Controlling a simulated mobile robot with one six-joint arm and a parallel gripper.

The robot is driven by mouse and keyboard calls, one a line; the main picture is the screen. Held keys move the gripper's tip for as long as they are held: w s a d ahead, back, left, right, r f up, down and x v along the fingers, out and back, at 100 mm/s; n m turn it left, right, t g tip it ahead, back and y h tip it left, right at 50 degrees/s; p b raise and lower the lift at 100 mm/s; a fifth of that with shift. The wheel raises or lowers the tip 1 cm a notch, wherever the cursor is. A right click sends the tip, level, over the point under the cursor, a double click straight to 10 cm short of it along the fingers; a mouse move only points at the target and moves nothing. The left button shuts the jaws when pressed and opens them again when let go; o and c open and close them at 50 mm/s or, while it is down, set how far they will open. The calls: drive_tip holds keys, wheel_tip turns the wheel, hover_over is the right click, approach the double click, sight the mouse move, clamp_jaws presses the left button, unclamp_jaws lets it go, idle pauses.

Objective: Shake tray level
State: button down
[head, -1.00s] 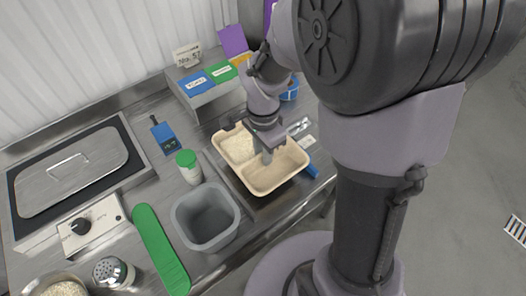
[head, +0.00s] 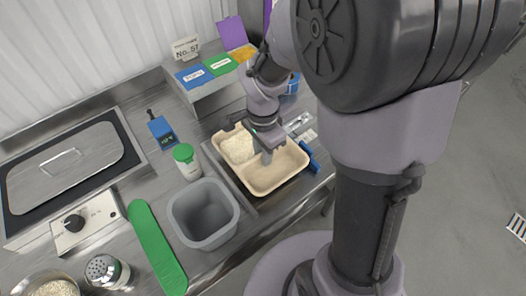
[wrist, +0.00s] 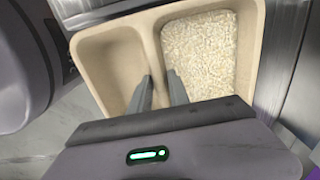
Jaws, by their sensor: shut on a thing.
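A beige two-compartment tray (head: 272,186) is at the right part of the steel counter, and it also fills the upper middle of the wrist view (wrist: 92,42). White rice (head: 238,148) lies in one compartment, spread fairly evenly in the wrist view (wrist: 198,55). The other compartment is empty. My gripper (head: 265,157) comes down over the tray's middle. In the wrist view its two fingers (wrist: 160,92) straddle the divider between the compartments, shut on it. I cannot tell whether the tray's underside touches the surface below.
A grey bin (head: 203,240) and a green-capped shaker (head: 188,168) stand left of the tray. A blue scale-like device (head: 162,131), a green paddle (head: 157,250) and a lidded steel well (head: 62,165) are further left. A shelf with coloured labels (head: 200,88) stands behind. The counter's front edge is close.

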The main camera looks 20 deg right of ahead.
drive_tip(key=shift+w+f+b, duration=0.1)
drive_tip(key=shift+f+b, duration=0.2)
drive_tip(key=shift+f, duration=0.2)
drive_tip(key=shift+f, duration=0.1)
drive_tip(key=shift+f+b, duration=0.35)
drive_tip(key=shift+b, duration=0.05)
drive_tip(key=c, duration=1.2)
unclamp_jaws()
drive_tip(key=shift+r, duration=0.1)
drive_tip(key=shift+o, duration=0.2)
